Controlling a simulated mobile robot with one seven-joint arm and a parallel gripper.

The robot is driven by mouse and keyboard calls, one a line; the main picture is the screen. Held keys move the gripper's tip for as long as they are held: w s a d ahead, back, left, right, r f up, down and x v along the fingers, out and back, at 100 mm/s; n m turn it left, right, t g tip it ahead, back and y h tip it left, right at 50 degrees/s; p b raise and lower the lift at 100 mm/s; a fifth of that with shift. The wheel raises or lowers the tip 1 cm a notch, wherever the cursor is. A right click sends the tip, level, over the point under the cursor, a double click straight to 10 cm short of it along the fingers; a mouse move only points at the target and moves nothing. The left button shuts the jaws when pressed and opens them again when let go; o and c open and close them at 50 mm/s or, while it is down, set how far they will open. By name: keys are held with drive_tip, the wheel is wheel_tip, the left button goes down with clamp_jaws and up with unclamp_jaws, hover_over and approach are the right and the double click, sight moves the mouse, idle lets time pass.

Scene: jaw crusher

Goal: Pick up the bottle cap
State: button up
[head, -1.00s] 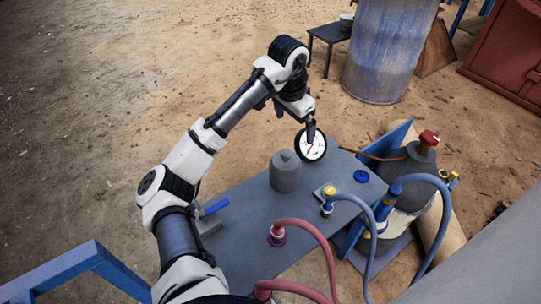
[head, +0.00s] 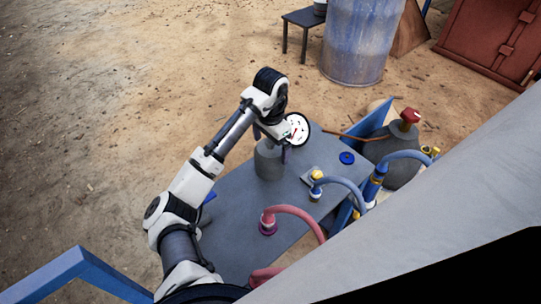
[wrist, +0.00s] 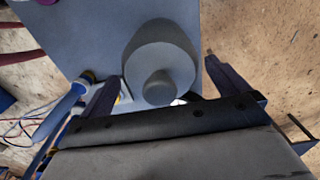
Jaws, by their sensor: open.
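A grey cylinder (head: 268,163) with a small rounded knob on top stands upright on the grey table; the knob (wrist: 158,86) shows clearly in the wrist view. A flat blue round disc (head: 347,158), cap-like, lies on the table to the right. I cannot tell for sure which of these is the bottle cap. My gripper (head: 271,146) is open and empty, over the cylinder's top. In the wrist view its fingers (wrist: 158,72) stand on either side of the knob, apart from it. The fingers partly hide the cylinder's top in the head view.
A white dial gauge (head: 297,129) is close behind my gripper. Red hose (head: 300,213) and blue hose (head: 345,184) fittings crowd the table's right side. A grey bottle (head: 396,163) with a red top stands beyond. The table's (head: 237,240) front left is clear.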

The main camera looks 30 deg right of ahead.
wheel_tip(320, 180, down, 3)
drive_tip(key=shift+f, duration=0.15)
drive_tip(key=c, duration=1)
